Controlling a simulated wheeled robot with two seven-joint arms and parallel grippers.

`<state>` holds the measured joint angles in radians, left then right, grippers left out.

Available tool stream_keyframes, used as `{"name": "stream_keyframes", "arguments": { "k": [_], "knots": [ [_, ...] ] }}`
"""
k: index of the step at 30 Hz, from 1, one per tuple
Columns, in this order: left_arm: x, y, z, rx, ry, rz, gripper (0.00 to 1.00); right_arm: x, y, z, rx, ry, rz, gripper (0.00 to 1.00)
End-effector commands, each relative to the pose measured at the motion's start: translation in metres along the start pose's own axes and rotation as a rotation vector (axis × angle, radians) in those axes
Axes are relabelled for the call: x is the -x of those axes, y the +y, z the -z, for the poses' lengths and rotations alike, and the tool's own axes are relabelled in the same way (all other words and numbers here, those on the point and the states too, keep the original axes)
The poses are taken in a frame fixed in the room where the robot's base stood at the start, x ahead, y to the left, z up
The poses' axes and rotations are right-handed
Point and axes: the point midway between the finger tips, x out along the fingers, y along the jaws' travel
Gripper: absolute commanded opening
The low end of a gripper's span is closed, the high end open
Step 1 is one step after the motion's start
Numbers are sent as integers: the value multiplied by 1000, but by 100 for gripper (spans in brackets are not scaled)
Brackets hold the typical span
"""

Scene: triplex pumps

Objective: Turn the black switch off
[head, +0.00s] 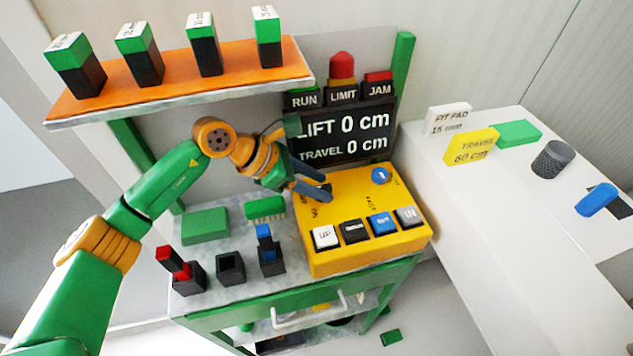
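The yellow control box (342,257) sits on the grey bench top. My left gripper (327,184) reaches in from the left, and its dark fingers are over the back left corner of the box. The fingers look parted, with a small gap between them. I cannot make out the black switch; the fingers cover the spot above the partly hidden "ON" label. Whether they touch a switch I cannot tell. A round blue knob (380,176) is at the back right of the box. My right gripper is not in view.
White, black, blue and grey buttons (355,230) line the box front. The display (345,133) reading "LIFT 0 cm" stands behind. An orange shelf (190,82) with several green-black blocks overhangs the left. Small black holders (230,267) stand at the bench front. A white table (520,220) is right.

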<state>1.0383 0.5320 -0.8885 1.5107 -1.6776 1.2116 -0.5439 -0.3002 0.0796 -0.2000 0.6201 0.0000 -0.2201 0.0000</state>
Motion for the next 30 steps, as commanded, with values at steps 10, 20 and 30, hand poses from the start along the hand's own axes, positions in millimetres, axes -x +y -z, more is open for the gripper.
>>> {"name": "stream_keyframes", "arguments": {
  "k": [10,20,30],
  "knots": [
    [8,1,0,-1,-2,-4,48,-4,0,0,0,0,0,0],
    [73,1,33,3,3,-5,48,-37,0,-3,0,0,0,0],
    [125,1,79,2,2,-2,48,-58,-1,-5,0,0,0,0]
  ]
}}
